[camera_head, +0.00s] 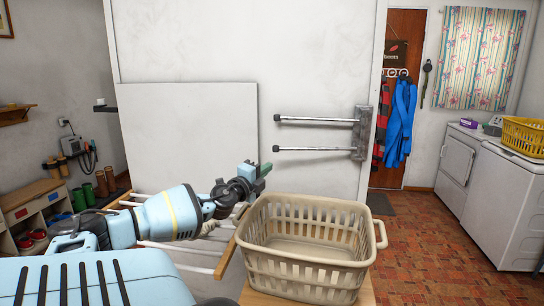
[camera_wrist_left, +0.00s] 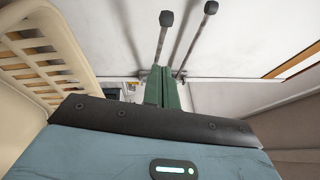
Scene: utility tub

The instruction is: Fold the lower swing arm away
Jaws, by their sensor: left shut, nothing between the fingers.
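Two thin metal swing arms stick out to the left from a metal wall bracket (camera_head: 361,133), one above the other. The upper swing arm (camera_head: 316,120) and the lower swing arm (camera_head: 314,149) are roughly parallel, each with a dark end cap. In the left wrist view two capped bars show beyond the fingers, a left bar (camera_wrist_left: 162,42) and a right bar (camera_wrist_left: 196,40); I cannot tell surely which is the lower. My left gripper (camera_head: 266,169) has green fingers, shut and empty, below and left of the lower arm's cap, apart from it. My right gripper is not in view.
A beige laundry basket (camera_head: 310,266) stands on a wooden surface just below and right of the left gripper. A white rack (camera_head: 180,252) lies behind my left arm. A pale panel (camera_head: 190,130) leans by the wall. Floor to the right is clear.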

